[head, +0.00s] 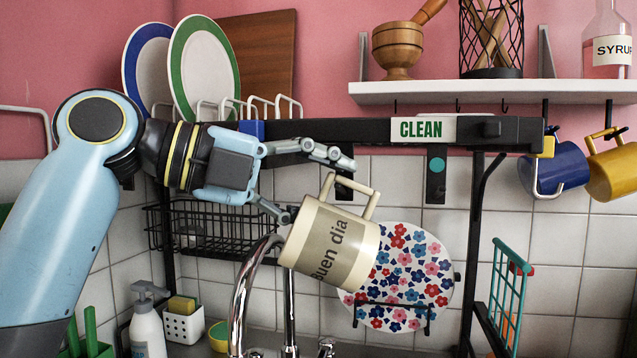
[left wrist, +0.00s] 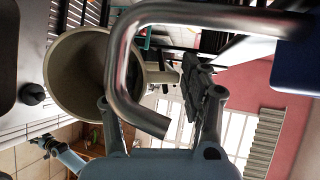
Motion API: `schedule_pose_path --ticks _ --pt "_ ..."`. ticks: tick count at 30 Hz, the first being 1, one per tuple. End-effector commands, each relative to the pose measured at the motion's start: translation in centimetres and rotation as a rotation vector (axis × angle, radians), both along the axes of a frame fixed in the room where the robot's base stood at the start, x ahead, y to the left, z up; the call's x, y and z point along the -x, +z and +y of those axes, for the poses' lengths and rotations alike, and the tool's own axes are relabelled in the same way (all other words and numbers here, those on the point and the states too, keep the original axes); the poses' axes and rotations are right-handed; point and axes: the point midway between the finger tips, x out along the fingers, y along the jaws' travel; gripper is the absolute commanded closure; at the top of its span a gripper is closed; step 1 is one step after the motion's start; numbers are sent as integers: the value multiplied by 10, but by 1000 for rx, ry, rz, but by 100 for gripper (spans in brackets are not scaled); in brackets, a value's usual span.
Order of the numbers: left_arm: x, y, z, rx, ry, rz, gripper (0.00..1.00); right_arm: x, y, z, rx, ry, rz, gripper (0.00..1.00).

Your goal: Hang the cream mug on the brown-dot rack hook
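The cream mug (head: 327,248) with "Buen dia" on it is in mid-air below the rack bar, tilted, its handle up; its mouth faces the left wrist camera (left wrist: 78,80). My left gripper (head: 318,188) is open, one finger above the handle and one by the mug's rim. In the left wrist view the handle shows between the spread fingers (left wrist: 160,105). A dark hook tab (head: 343,187) hangs behind the handle; its dot is hidden, and whether the handle is on a hook I cannot tell. A small light-blue gripper, seemingly my right (left wrist: 42,143), is at lower left.
The rack bar (head: 350,131) carries a CLEAN sign and a teal-dot tab (head: 437,170). A thick metal hook (left wrist: 122,60) is close to the wrist camera. A blue mug (head: 560,168) and yellow mug (head: 612,172) hang right. A flowered plate (head: 410,275) and faucet (head: 243,290) are below.

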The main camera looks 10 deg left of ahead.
Motion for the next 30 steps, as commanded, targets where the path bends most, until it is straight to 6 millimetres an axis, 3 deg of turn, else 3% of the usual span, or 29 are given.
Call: schedule_pose_path --ticks 1,4,17,30 --pt "-4 -2 2 -2 12 5 48 0 0 0 0 0 0 60" --pt "-4 -2 2 -1 13 3 35 0 0 0 -1 0 0 60" --pt "-2 -1 6 -4 16 2 35 0 0 1 -1 -1 -1 60" --pt "34 15 49 -11 9 -5 35 0 0 1 -1 0 0 60"
